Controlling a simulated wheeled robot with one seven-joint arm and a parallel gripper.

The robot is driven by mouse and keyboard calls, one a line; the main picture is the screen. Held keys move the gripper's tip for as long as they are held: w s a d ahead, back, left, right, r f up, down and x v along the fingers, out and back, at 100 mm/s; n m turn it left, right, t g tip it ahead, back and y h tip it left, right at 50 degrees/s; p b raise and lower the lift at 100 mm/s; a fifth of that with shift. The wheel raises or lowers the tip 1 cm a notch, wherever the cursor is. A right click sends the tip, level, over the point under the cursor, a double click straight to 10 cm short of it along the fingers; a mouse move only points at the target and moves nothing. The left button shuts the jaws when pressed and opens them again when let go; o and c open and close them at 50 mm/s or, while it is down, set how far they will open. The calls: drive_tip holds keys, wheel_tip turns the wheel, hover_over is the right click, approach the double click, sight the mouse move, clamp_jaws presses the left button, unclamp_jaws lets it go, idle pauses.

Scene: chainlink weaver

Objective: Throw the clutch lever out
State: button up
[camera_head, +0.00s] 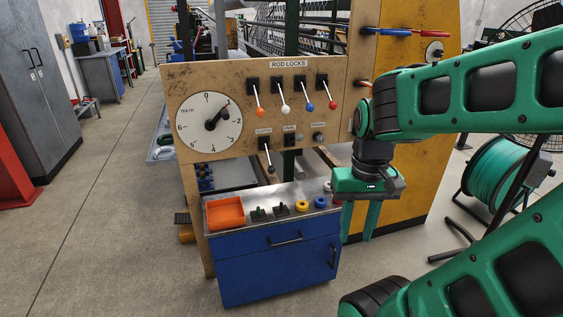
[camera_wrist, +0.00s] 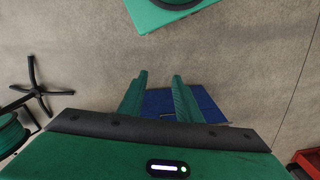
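The clutch lever (camera_head: 267,158) is on the wooden panel (camera_head: 243,150), under a small label that seems to read CLUTCH. It has a metal shaft and a dark knob, and it hangs down and slightly right. My gripper (camera_head: 357,236) is to the right of the lever and lower in the picture, beside the right end of the blue cabinet. Its two green fingers point down, apart, with nothing between them. The wrist view also shows the fingers apart (camera_wrist: 160,76). The lever is not seen in the wrist view.
Above are the rod lock levers (camera_head: 284,107) and a numbered teeth dial (camera_head: 209,121). Below, the blue cabinet (camera_head: 278,268) carries an orange tray (camera_head: 225,213) and several small parts. A yellow machine side (camera_head: 412,190) stands behind my gripper. A green reel (camera_head: 497,172) is at right.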

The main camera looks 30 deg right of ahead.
drive_tip(key=shift+o, duration=0.4)
drive_tip(key=shift+d, duration=0.1)
drive_tip(key=shift+o, duration=1.2)
drive_tip(key=shift+s+r, duration=0.15)
drive_tip(key=shift+s, duration=0.2)
drive_tip(key=n+t+h, duration=0.5)
drive_tip(key=t, duration=0.3)
hover_over(271, 169)
drive_tip(key=s, duration=1.7)
wheel_tip(271, 169, down, 11)
drive_tip(key=w+f+t, duration=0.2)
drive_tip(key=w, duration=0.2)
drive_tip(key=w+a+f+t, duration=0.1)
drive_tip(key=w+f+t, duration=0.1)
drive_tip(key=w, duration=0.2)
drive_tip(key=w+f+t, duration=0.2)
drive_tip(key=w, duration=0.2)
drive_tip(key=shift+w+a, duration=0.3)
drive_tip(key=shift+w+f+t+h, duration=0.2)
drive_tip(key=shift+w+t+h, duration=0.3)
drive_tip(key=shift+t, duration=0.4)
drive_tip(key=shift+w+d+m+t+h, duration=0.1)
drive_tip(key=shift+m+t+h, duration=0.3)
drive_tip(key=shift+m+t, duration=0.15)
drive_tip(key=x, duration=1.1)
